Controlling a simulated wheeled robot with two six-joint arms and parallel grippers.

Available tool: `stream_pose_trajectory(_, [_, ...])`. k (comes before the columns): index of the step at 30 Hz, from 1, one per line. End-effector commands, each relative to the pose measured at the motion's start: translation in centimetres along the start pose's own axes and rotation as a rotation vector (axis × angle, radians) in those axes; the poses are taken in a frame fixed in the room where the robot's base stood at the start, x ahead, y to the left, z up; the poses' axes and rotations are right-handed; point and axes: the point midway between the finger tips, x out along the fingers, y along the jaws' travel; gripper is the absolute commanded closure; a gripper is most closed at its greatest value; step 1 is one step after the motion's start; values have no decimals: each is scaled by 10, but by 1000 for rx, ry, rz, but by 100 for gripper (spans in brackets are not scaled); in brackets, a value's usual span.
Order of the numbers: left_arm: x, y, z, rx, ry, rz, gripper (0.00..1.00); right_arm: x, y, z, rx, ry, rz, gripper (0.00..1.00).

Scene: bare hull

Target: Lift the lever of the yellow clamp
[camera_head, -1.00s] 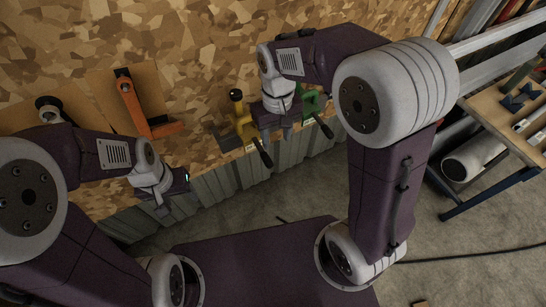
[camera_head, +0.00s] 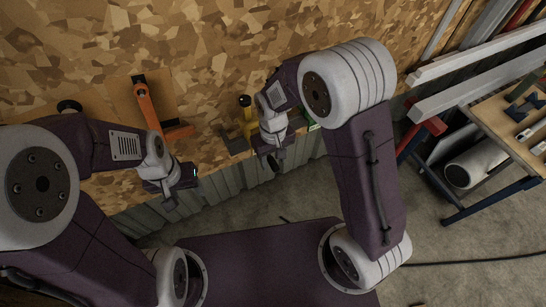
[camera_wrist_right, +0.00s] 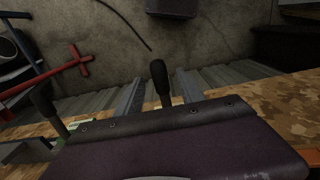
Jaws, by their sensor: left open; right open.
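The yellow clamp (camera_head: 246,114) stands at the wall ledge in the head view, its lower part hidden behind my right gripper (camera_head: 271,160). In the right wrist view its black lever (camera_wrist_right: 160,82) stands up between the two spread fingers of my right gripper (camera_wrist_right: 160,90). I see a gap on both sides of the lever, and the fingers do not close on it. My left gripper (camera_head: 169,197) is open and empty, to the left of the yellow clamp and below the orange clamp.
An orange clamp (camera_head: 147,105) is on the left of the ledge. A green clamp (camera_head: 314,127) is mostly hidden behind my right arm. Another black lever (camera_wrist_right: 42,100) shows in the right wrist view. A workbench (camera_head: 497,125) and long beams are at the right.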

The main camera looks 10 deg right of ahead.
Motion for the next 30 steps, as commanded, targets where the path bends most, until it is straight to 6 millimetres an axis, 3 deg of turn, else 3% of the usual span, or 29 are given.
stream_pose_trajectory(6, [0, 0, 0, 0, 0, 0, 43, 1, 0, 0, 0, 0, 0, 55])
stream_pose_trajectory(11, [0, 0, 0, 0, 0, 0, 43, 1, 0, 0, 0, 0, 0, 99])
stream_pose_trajectory(20, [-8, 0, -1, 0, 0, 0, 43, -4, 0, -1, 0, -20, 0, 100])
stream_pose_trajectory(30, [-60, 1, -6, 0, 0, 0, 43, -23, 0, -7, 1, -222, -1, 100])
